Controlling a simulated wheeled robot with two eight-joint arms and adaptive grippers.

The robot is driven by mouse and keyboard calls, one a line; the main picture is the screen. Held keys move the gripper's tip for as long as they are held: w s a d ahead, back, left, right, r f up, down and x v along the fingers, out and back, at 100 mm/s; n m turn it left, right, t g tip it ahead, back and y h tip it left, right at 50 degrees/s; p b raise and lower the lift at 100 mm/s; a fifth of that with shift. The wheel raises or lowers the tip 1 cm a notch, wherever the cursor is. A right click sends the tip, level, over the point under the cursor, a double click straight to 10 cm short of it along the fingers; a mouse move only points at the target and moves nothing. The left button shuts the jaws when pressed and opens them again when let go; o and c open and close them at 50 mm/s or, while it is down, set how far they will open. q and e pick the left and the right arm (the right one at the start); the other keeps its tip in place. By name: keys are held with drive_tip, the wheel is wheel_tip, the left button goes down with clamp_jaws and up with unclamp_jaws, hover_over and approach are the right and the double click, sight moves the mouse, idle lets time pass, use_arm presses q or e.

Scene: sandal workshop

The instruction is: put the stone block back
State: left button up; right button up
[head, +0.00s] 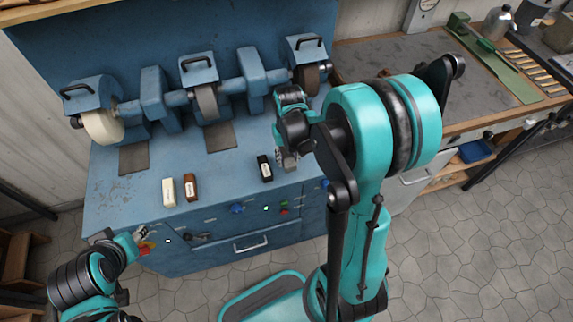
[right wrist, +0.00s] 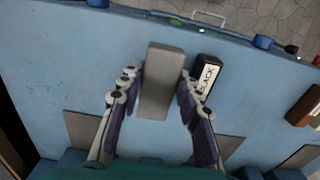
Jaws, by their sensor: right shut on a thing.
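The stone block (right wrist: 160,75) is a plain grey bar between the fingers of my right gripper (right wrist: 158,92) in the right wrist view. My right gripper (head: 287,160) is shut on it, over the front right part of the blue bench in the head view. The block is mostly hidden by the gripper there. I cannot tell whether its lower end touches the bench. My left gripper (head: 138,240) is low at the left, by the bench's front edge; its jaw opening is unclear.
A black labelled block (head: 265,168) stands close beside the stone block; it also shows in the right wrist view (right wrist: 207,76). A white block (head: 168,192) and a brown block (head: 190,187) stand further left on the blue bench (head: 125,200). Grinding wheels (head: 103,125) line the back.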

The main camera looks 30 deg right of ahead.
sight(286, 162)
drive_tip(key=shift+w+f, duration=0.4)
drive_tip(key=shift+w, duration=0.25)
wheel_tip(286, 162, down, 3)
drive_tip(key=shift+f+b, duration=0.15)
drive_tip(key=shift+b, duration=0.7)
drive_tip(key=shift+f, duration=0.35)
drive_tip(key=shift+f, duration=0.1)
drive_tip(key=o, duration=1.2)
drive_tip(key=shift+c, duration=0.2)
